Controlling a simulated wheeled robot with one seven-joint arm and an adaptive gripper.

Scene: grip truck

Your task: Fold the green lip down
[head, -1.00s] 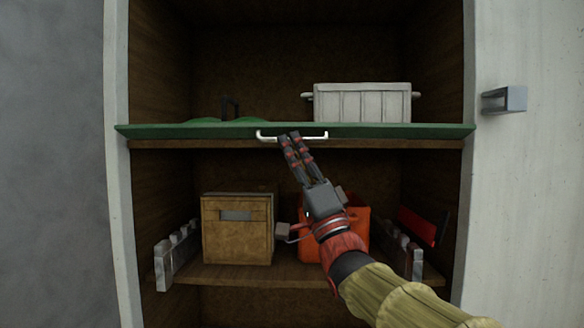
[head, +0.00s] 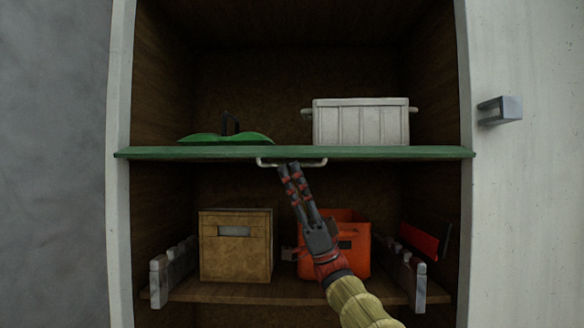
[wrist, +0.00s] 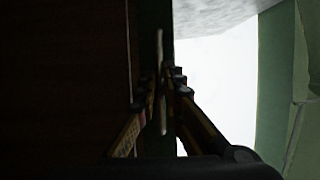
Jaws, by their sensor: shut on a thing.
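The green lip (head: 390,153) runs across the front of the upper shelf, between the cabinet's side walls. It looks close to level, with a narrow strip of its top showing. A pale metal handle (head: 314,163) is fixed to its front edge. My gripper (head: 287,166) reaches up from below and is shut on this handle. In the wrist view my fingers (wrist: 160,90) close from both sides around the thin handle (wrist: 163,122). The green lip (wrist: 151,50) is a dark strip behind it there. The lip's hinge is not visible.
A ribbed white bin (head: 360,123) and a green lidded thing (head: 230,137) with a dark handle stand on the upper shelf. Below are a brown box (head: 235,246) and an orange container (head: 345,261) behind my arm. An open door with a grey knob (head: 500,110) is at the right.

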